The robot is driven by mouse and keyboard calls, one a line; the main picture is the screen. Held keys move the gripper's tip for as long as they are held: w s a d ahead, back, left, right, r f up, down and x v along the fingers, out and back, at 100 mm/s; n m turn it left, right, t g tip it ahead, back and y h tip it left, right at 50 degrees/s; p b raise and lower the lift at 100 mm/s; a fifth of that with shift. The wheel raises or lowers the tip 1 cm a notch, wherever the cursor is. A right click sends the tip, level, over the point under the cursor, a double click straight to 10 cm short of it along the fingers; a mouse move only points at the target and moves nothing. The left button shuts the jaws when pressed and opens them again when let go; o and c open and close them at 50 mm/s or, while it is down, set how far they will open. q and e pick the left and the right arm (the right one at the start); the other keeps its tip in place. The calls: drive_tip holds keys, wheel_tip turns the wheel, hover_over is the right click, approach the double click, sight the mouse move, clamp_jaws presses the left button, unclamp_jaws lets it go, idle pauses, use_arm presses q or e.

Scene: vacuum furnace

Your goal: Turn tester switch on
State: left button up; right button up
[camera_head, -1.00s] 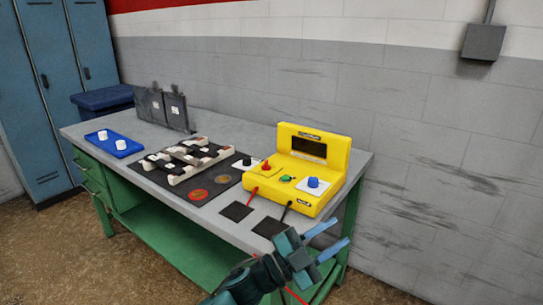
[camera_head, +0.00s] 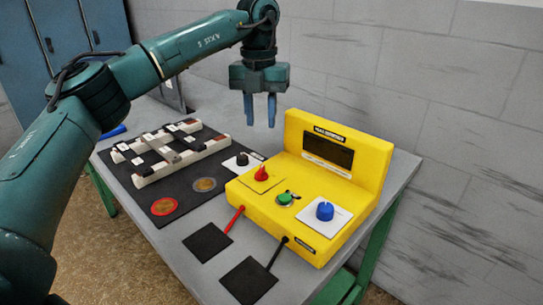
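The yellow tester (camera_head: 300,205) stands on the grey table, with a dark blank screen (camera_head: 328,152) on its raised back. Its front carries a red knob (camera_head: 262,173), a green round control (camera_head: 285,199) with a small dark part beside it, and a blue knob (camera_head: 325,210) on a white plate. Which control is the switch I cannot tell for sure. My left gripper (camera_head: 260,112) points down above and behind the tester's left side, with its blue fingers apart and nothing between them. It touches no control. My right gripper is out of view.
A black mat (camera_head: 190,188) bears white racks and two round discs. Red and black leads run to two black pads (camera_head: 207,243) at the front edge. My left arm covers the table's far left.

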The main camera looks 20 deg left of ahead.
sight(260, 170)
use_arm(q)
drive_tip(key=f, duration=1.2)
drive_tip(key=shift+s+a+f, duration=0.1)
drive_tip(key=shift+s+f, duration=0.1)
drive_tip(key=shift+f, duration=0.15)
clamp_jaws()
